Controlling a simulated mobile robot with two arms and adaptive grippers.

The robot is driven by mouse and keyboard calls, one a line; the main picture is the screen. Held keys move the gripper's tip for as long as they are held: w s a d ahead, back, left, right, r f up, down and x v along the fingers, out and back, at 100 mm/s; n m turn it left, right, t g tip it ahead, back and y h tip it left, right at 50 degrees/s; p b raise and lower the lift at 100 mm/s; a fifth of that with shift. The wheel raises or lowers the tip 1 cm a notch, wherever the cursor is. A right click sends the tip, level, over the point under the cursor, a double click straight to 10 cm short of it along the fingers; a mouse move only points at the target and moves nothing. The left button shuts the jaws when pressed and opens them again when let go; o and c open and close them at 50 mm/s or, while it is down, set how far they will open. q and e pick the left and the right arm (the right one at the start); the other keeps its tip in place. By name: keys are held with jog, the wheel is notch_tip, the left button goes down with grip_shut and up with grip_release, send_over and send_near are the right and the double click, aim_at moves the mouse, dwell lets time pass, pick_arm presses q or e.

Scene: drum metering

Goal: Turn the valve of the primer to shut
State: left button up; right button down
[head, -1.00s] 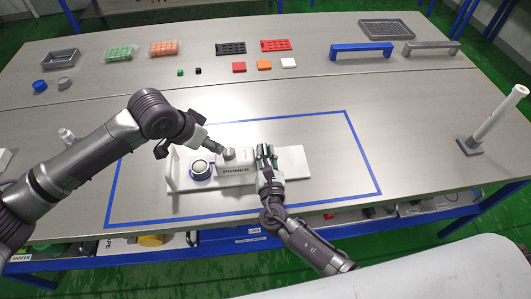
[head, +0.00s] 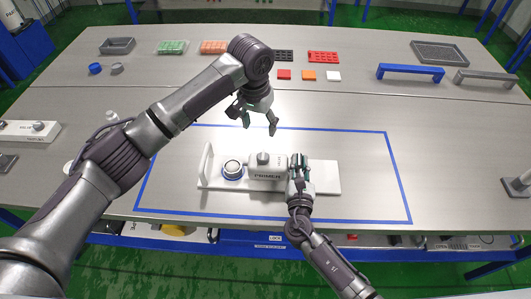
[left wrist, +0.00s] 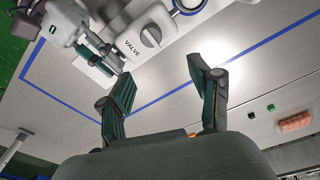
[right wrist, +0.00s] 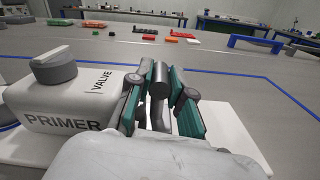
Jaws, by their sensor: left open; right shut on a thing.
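The primer (head: 268,173) is a white box marked PRIMER on a white base plate, inside the blue taped outline. Its valve (head: 263,158) is a grey ridged knob on top, beside the word VALVE; it also shows in the left wrist view (left wrist: 151,36) and the right wrist view (right wrist: 54,66). My left gripper (head: 258,124) is open and empty, above and behind the primer, clear of the knob. My right gripper (head: 299,164) is at the primer's right end, shut on a dark grey cylindrical part (right wrist: 160,82). Its fingers hide much of that part.
A round blue-ringed white piece (head: 233,169) stands on the plate left of the primer. Another white device (head: 28,131) is at the far left. Blue (head: 411,73) and grey handles stand at the back right.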

aim_at(263, 155)
pick_arm(q)
jog(key=shift+n+g+y, duration=0.3)
jog(key=shift+n+g, duration=0.2)
jog(key=f, duration=0.7)
jog(key=s+d+f, duration=0.1)
jog(key=f, duration=0.3)
jog(key=shift+f, duration=0.1)
jog(key=c, duration=1.1)
